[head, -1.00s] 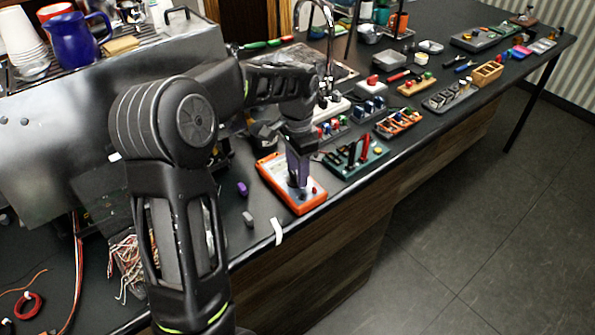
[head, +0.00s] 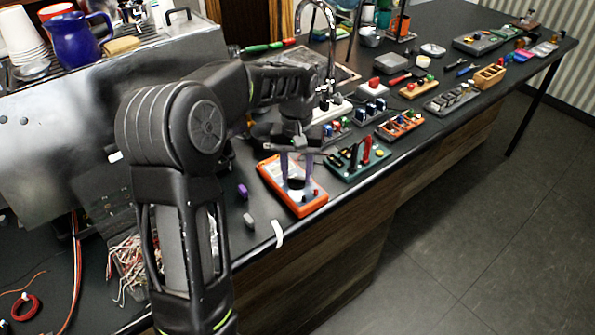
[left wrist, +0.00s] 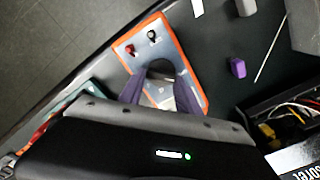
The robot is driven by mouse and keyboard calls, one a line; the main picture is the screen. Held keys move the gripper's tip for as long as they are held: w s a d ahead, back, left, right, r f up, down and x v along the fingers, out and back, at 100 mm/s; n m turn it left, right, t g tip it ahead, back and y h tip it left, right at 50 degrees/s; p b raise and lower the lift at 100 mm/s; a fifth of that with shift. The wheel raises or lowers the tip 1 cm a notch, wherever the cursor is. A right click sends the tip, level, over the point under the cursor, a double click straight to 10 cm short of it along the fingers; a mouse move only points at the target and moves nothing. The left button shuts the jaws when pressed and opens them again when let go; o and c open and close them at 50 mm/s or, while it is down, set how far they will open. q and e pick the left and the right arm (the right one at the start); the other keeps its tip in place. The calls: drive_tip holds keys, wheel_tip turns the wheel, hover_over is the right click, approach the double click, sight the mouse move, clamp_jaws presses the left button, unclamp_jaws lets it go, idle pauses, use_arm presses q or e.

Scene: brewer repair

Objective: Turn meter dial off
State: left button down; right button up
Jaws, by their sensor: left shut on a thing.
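The orange meter (head: 308,208) lies face up near the front edge of the counter. Its black round dial (head: 296,183) is on its face. My left gripper (head: 297,178) points down at the meter, with one purple finger on each side of the dial, shut on it. In the left wrist view the orange-rimmed meter (left wrist: 188,68) shows with its dark dial (left wrist: 160,68) between the fingers (left wrist: 160,92). The dial's pointer and markings are too small to read. My right gripper is not in view.
A green board with red and black posts (head: 356,160) stands close to the right of the meter. A purple block (head: 242,191) and a grey block (head: 249,219) lie to its left. A steel machine (head: 80,125) fills the left, with loose wires below.

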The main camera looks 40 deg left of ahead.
use_arm(q)
drive_tip(key=shift+n, duration=1.4)
drive_tip(key=shift+a, duration=0.1)
drive_tip(key=c, duration=0.8)
unclamp_jaws()
drive_tip(key=shift+c, duration=0.2)
wheel_tip(320, 180, up, 8)
drive_tip(key=shift+f+b, duration=0.1)
drive_tip(key=shift+b, duration=0.35)
